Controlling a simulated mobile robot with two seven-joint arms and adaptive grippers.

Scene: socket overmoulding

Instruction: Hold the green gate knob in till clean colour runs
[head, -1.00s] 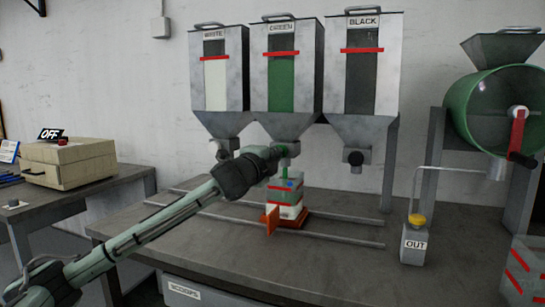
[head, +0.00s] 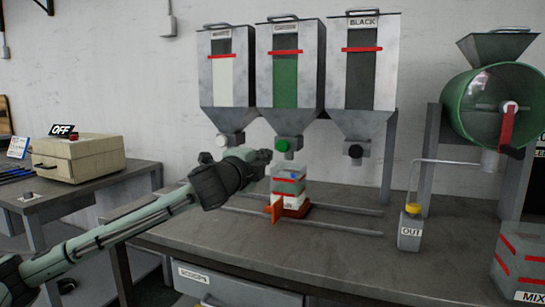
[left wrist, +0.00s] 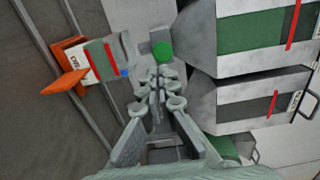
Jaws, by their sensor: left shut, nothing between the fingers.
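The green gate knob (head: 282,145) sits on the spout under the green hopper (head: 285,78), uncovered. It also shows in the left wrist view (left wrist: 162,52). My left gripper (head: 265,157) is shut and empty, just left of and below the knob, with a small gap. In the left wrist view its closed fingertips (left wrist: 158,75) point toward the knob. A clear box (head: 290,187) with red lines stands under the green spout, green above and white below inside it. It stands on an orange carriage (head: 274,209). I see no stream falling. My right gripper is out of view.
White (head: 222,82) and black (head: 364,80) hoppers flank the green one, with white (head: 222,140) and black (head: 355,151) knobs. Rails (head: 345,208) run along the bench. A green drum (head: 490,110) and an OUT bottle (head: 411,228) stand right.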

